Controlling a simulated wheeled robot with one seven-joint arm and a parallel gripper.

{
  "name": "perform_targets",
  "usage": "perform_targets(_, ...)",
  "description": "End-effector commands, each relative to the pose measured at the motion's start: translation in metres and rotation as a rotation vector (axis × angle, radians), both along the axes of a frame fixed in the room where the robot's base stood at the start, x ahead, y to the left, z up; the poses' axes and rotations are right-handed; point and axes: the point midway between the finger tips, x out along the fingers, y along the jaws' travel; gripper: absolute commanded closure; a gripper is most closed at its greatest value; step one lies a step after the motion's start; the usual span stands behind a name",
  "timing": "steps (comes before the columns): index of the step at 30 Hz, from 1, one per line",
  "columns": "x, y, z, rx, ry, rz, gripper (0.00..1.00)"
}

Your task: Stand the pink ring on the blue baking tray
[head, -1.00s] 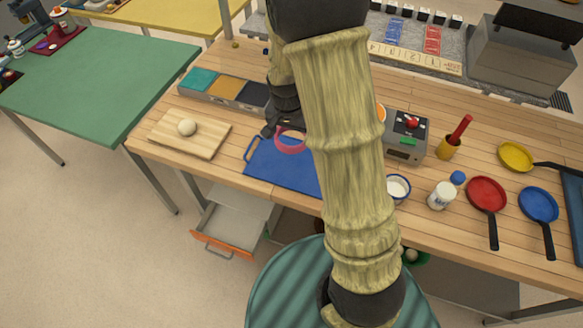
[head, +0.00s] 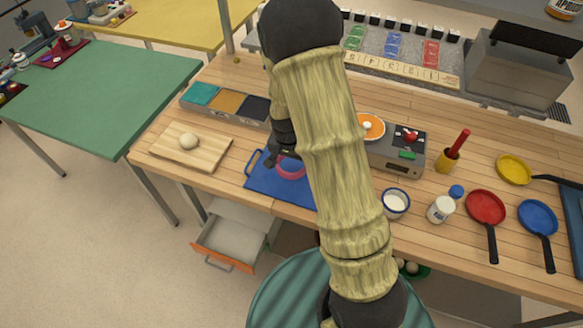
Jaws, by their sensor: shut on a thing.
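The pink ring (head: 291,174) is in the head view, over the middle of the blue baking tray (head: 262,183). My gripper (head: 277,160) is shut on the ring at its upper left side. The ring looks tilted, and I cannot tell whether it touches the tray. The tray lies flat on the wooden counter with its handle at the left end. My own arm hides the tray's right part and some of the ring's right side.
A wooden board (head: 190,150) with a pale ball lies left of the tray. A row of coloured bins (head: 225,103) stands behind. A white bowl (head: 396,203), a bottle (head: 440,208) and a red pan (head: 486,212) stand to the right. An open drawer (head: 222,240) juts out below the counter.

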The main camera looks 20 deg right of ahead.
Motion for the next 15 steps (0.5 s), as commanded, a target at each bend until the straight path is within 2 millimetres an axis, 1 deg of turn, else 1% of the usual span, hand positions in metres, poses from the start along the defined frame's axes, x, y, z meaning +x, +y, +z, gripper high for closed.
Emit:
perform_targets(4,0.0,0.0,-0.005,0.0,0.002,0.0,0.41)
perform_targets(12,-0.001,0.0,-0.038,0.0,0.004,-0.001,0.41)
perform_targets(15,0.0,0.0,-0.041,0.001,-0.001,0.0,0.41)
